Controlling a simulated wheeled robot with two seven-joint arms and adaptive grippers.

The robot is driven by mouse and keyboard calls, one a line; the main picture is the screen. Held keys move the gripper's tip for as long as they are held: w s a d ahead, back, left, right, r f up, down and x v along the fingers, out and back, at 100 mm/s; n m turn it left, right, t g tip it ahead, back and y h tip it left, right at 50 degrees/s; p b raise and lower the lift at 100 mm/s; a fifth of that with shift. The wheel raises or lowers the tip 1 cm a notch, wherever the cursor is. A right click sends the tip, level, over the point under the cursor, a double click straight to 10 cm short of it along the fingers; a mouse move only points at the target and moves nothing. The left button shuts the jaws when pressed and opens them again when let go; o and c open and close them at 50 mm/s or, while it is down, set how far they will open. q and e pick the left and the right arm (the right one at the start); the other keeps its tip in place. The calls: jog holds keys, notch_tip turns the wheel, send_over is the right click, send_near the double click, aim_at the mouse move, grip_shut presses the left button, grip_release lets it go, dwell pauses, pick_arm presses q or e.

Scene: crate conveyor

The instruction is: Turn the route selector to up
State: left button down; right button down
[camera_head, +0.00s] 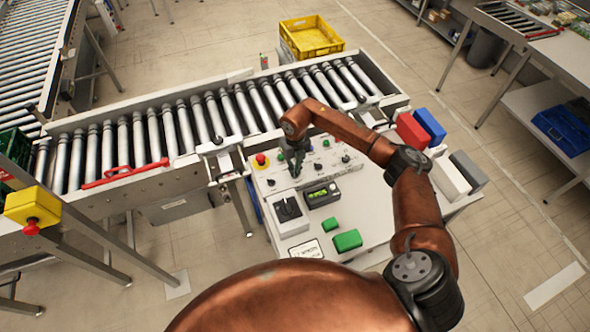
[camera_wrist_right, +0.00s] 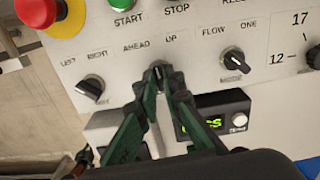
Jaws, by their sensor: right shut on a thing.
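The control panel (camera_wrist_right: 195,60) fills the right wrist view, with a knob labelled AHEAD and UP, the route selector (camera_wrist_right: 158,66), at upper middle. My right gripper (camera_wrist_right: 162,76) is shut on this knob, one green finger on each side. The fingers hide most of the knob, and I cannot tell which way it points. In the head view my right gripper (camera_head: 294,172) reaches down onto the panel from above. My left gripper is not in view.
A LEFT/RIGHT knob (camera_wrist_right: 90,85) and a FLOW/ONE knob (camera_wrist_right: 233,60) flank it. A display box (camera_wrist_right: 213,120) stands close below. A red emergency button (camera_head: 260,159) is at the panel's left. The roller conveyor (camera_head: 190,125) runs behind. Red (camera_head: 411,131) and blue (camera_head: 429,125) blocks stand right.

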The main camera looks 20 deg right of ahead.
jog(key=m, duration=0.4)
jog(key=shift+m, duration=0.3)
jog(key=m+p, duration=0.1)
jog(key=m, duration=0.3)
jog(key=shift+m, duration=0.3)
jog(key=c, duration=2.1)
grip_release()
jog(key=shift+r, duration=0.15)
notch_tip(320, 180, up, 12)
jog(key=shift+f, duration=0.1)
